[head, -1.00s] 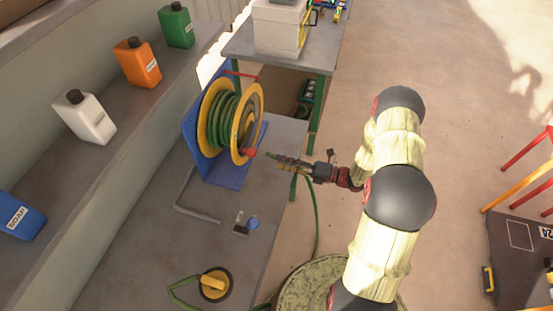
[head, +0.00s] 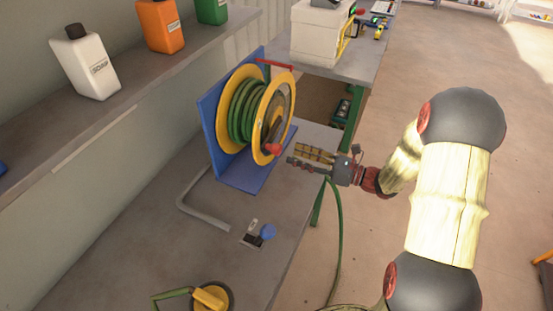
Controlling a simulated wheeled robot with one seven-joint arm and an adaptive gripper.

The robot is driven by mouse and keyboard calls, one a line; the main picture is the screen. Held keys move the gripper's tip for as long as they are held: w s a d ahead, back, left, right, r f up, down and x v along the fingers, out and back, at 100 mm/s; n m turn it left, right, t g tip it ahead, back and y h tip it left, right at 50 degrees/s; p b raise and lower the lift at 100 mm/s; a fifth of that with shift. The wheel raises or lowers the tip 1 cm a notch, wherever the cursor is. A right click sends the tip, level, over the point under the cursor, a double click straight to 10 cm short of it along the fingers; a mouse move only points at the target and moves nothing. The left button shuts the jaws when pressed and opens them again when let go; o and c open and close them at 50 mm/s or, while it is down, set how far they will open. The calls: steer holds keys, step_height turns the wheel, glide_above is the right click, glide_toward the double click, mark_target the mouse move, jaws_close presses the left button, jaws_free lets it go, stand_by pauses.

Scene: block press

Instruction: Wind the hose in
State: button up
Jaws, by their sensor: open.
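A hose reel with yellow rims (head: 288,84) stands on the bench, fixed to a blue bracket (head: 213,125). Green hose (head: 242,108) is wound on its drum. A crank with a red knob (head: 274,149) is on the reel's near face, its arm slanting down to the knob. My gripper (head: 297,156) is open just right of the knob, its fingers pointing left toward it, with a small gap visible. A length of green hose (head: 338,240) hangs down past the bench edge below my gripper. Its upper end is hidden behind my gripper.
On the grey bench (head: 140,225) are a bent grey pipe (head: 203,216), a small switch with a blue button (head: 267,232), and a yellow-handled valve (head: 210,297). Bottles, including a white one (head: 88,65), stand on the left shelf. A white box (head: 318,38) sits behind.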

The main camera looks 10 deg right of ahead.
mark_target(280, 152)
steer(key=w+a+n, duration=0.1)
steer(key=w+a+n+b, duration=0.1)
steer(key=a, duration=0.1)
steer(key=w+a+b, duration=0.1)
steer(key=a, duration=0.1)
steer(key=shift+w+a+f+n, duration=0.25)
steer(key=shift+w+n, duration=0.15)
steer(key=shift+w+a+r, duration=0.1)
steer(key=shift+w+a, duration=0.25)
steer(key=shift+a, duration=0.05)
steer(key=shift+c, duration=1.1)
jaws_close()
